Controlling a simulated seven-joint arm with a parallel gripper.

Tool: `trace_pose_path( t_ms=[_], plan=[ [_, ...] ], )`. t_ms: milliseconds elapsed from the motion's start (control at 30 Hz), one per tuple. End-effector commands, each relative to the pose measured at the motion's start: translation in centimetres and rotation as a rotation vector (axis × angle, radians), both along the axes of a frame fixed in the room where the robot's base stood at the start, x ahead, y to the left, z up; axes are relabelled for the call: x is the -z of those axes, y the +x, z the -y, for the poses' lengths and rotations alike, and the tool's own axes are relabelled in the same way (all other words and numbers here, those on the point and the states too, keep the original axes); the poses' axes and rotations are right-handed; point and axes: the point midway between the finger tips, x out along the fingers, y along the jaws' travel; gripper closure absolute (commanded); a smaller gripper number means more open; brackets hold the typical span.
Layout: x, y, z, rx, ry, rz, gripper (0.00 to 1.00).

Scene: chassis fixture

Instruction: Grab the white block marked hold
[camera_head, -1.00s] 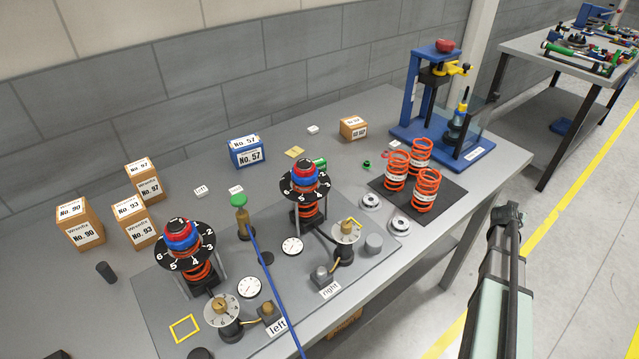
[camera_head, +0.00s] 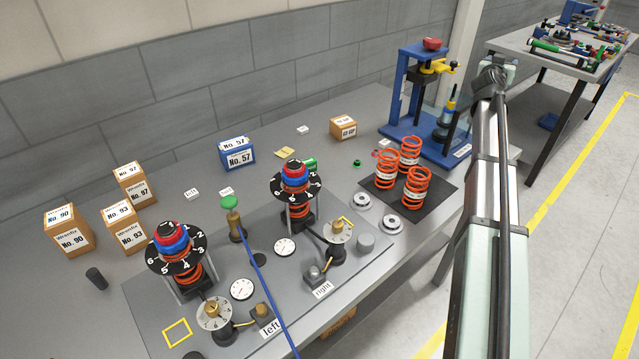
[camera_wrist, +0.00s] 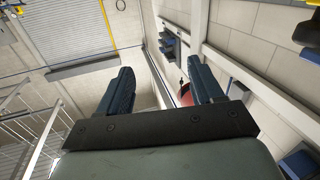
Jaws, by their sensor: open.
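Small white blocks lie on the grey bench in the head view. One (camera_head: 192,194) seems to read "left"; another block (camera_head: 226,191) beside it and a third block (camera_head: 302,129) farther back have marks too small to read. I cannot tell which is marked hold. My gripper (camera_wrist: 158,70) shows in the wrist view with its two dark fingers apart and nothing between them. It points at walls and fittings, with no white block marked hold seen there. In the head view my arm is at the right, away from the blocks, and the fingers cannot be made out.
A blue press (camera_head: 432,140) stands at the back right, beside orange springs (camera_head: 415,188) on a dark mat. Two spring fixtures with numbered discs (camera_head: 296,186) fill the middle. Wrenfix boxes (camera_head: 68,232) stand at the left, a blue No. 57 box (camera_head: 237,153) at the back.

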Motion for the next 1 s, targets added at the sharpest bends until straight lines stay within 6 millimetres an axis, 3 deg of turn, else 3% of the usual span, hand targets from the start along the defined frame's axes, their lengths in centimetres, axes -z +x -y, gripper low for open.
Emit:
trace_pose_path(
  t_ms=[33, 200, 433, 567, 767, 1000],
  plan=[
    [-2.0, 1.0, -2.9, -0.017, -0.002, 0.014, 0.34],
    [-5.6, 2.3, -11.3, -0.049, 0.009, 0.019, 0.34],
    [-6.7, 2.6, -21.0, -0.072, 0.044, -0.038, 0.34],
    [-5.0, 2.2, -26.5, -0.083, 0.077, -0.138, 0.34],
    [-0.6, 0.2, -36.0, -0.132, 0.12, -0.37, 0.34],
    [4.9, -5.4, -49.5, -0.275, 0.128, -0.721, 0.34]
  ],
)
